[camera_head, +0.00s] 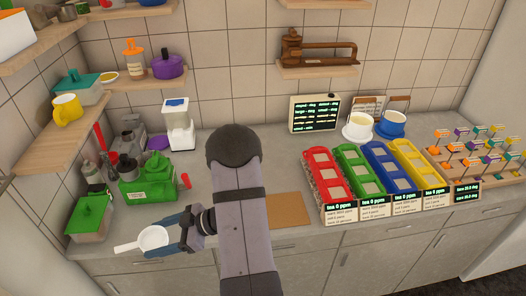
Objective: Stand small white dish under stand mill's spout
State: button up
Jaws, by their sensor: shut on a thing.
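My gripper (176,233) is at the counter's front edge, at the lower left, shut on the right side of a small white dish (153,238). The dish is round and shallow, with a flat white handle pointing left. It looks about level and seems held above or just in front of the counter edge. A white upright appliance with a blue top (178,124), which looks like the stand mill, stands at the back of the counter by the wall. Its spout is too small to make out. The dish is well in front of it and apart from it.
A green machine (147,183) and a green-lidded box (90,217) stand on the left counter, with bottles and jars behind. A red item (185,181) lies beside the machine. A tan board (287,208) and coloured bins (326,176) lie right. My arm hides the middle.

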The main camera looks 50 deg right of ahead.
jog(key=w+d+r+m+t+h+p, duration=0.35)
jog(key=d+r+m+h+p, duration=0.3)
jog(key=d+r, duration=1.1)
jog(key=m+g+h+b, duration=1.4)
jog(key=m+h, duration=0.2)
jog(key=m, duration=0.4)
send_over(279, 179)
notch_tip(279, 179, down, 12)
jog(key=shift+r, duration=0.2)
jog(key=shift+f+p, duration=0.75)
jog(key=shift+f, duration=4.25)
